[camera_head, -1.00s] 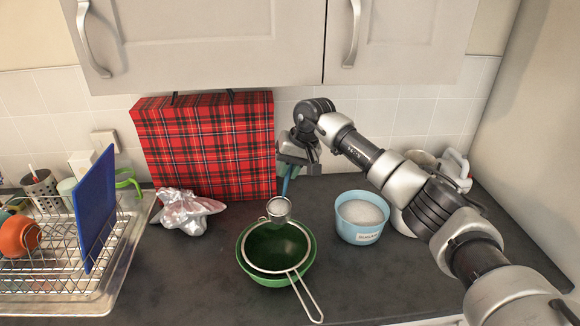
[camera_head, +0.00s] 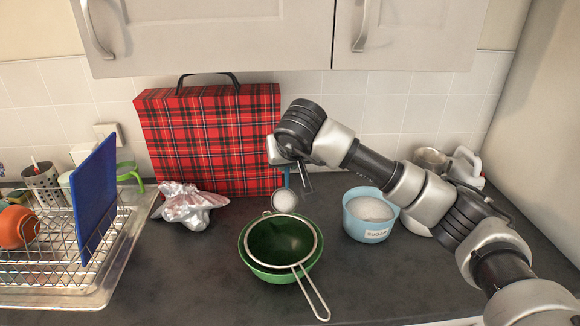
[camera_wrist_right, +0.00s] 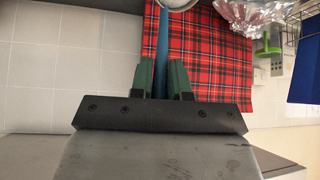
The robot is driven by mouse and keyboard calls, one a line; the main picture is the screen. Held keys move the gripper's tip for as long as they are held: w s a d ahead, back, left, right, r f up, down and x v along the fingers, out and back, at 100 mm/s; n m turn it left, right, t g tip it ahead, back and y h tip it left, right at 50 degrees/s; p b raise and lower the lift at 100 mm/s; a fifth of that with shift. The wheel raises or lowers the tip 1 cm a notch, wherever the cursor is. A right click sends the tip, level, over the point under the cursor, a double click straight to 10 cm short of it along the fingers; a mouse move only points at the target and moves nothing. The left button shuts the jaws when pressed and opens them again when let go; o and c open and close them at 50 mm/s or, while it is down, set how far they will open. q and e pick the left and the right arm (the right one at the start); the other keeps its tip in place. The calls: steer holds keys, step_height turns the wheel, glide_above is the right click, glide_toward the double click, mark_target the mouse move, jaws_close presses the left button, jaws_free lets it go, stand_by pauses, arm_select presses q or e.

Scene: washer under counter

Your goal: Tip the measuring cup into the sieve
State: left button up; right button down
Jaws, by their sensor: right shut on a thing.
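The measuring cup (camera_head: 284,201) is small and round, with a blue handle and white contents showing. My right gripper (camera_head: 287,172) is shut on its handle and holds the cup above the back rim of the sieve. In the right wrist view, the green fingertips (camera_wrist_right: 163,80) clasp the blue handle (camera_wrist_right: 162,45), and only part of the cup (camera_wrist_right: 178,3) shows at the top edge. The sieve (camera_head: 280,239) has a metal rim and a long handle pointing to the front right. It rests on a green bowl (camera_head: 262,274). My left gripper is out of view.
A light blue sugar tub (camera_head: 377,233) stands right of the bowl, near my right arm. A red plaid bag (camera_head: 205,135) and crumpled foil (camera_head: 187,205) are behind and left. A dish rack with a blue board (camera_head: 94,197) is at the left. The front counter is clear.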

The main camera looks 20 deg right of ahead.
steer(key=s+a+f+n+t+h+b, duration=0.1)
steer(key=s+a+t+b, duration=0.4)
steer(key=b, duration=0.9)
steer(key=s+f+t+h, duration=0.1)
steer(key=h, duration=0.1)
steer(key=shift+n+h, duration=0.4)
steer(key=shift+a, duration=0.15)
